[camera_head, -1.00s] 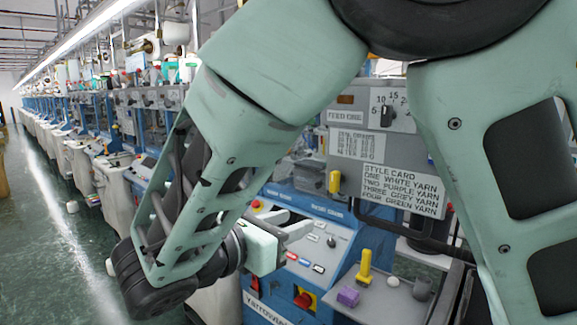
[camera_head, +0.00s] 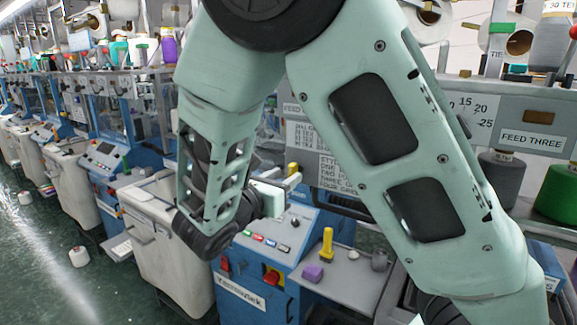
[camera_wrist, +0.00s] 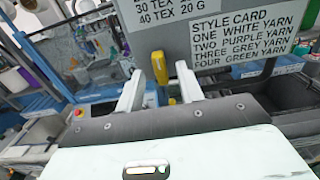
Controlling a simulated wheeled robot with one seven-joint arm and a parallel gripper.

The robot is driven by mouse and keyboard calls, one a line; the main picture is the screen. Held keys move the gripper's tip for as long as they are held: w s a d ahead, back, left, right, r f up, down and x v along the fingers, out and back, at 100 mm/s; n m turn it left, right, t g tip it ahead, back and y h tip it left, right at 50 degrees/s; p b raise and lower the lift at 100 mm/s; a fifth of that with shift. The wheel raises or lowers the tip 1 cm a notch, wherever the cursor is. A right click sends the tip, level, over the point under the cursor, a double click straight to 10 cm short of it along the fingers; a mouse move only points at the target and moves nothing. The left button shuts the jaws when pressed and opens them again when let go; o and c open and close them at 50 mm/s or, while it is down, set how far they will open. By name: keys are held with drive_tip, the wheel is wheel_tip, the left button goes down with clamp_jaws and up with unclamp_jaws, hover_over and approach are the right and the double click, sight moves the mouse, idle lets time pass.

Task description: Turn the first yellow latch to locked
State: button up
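A yellow latch (camera_wrist: 160,68) hangs at the lower left edge of the grey feed panel (camera_wrist: 205,35), left of the style card. It looks close to upright in the wrist view. In the head view only a small part of the latch (camera_head: 292,169) shows, just behind my gripper (camera_head: 288,188). My gripper is open. In the wrist view its two pale fingers stand on either side of the latch, with gaps on both sides. I cannot tell whether the fingertips reach around it or stop short. I see no lock marking.
Below are a blue machine with a control panel (camera_head: 265,240) and a shelf with an upright yellow piece (camera_head: 328,248) and a purple block (camera_head: 313,273). Yarn cones, one green (camera_head: 558,192), stand at the right. Open floor (camera_head: 35,270) lies at the left.

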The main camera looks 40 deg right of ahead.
sight(296, 171)
drive_tip(key=shift+p+x, duration=0.3)
drive_tip(key=shift+x, duration=1.05)
clamp_jaws()
drive_tip(key=shift+f, duration=0.1)
drive_tip(key=m+b, duration=0.6)
drive_tip(key=b, duration=0.1)
drive_tip(key=m+b, duration=0.6)
drive_tip(key=b, duration=0.1)
drive_tip(key=m+b, duration=0.5)
drive_tip(key=b, duration=0.3)
drive_tip(key=shift+s+f+m, duration=0.25)
drive_tip(key=shift+f+m, duration=0.1)
drive_tip(key=shift+m, duration=0.05)
drive_tip(key=shift+r+b, duration=0.15)
drive_tip(key=shift+b, duration=0.15)
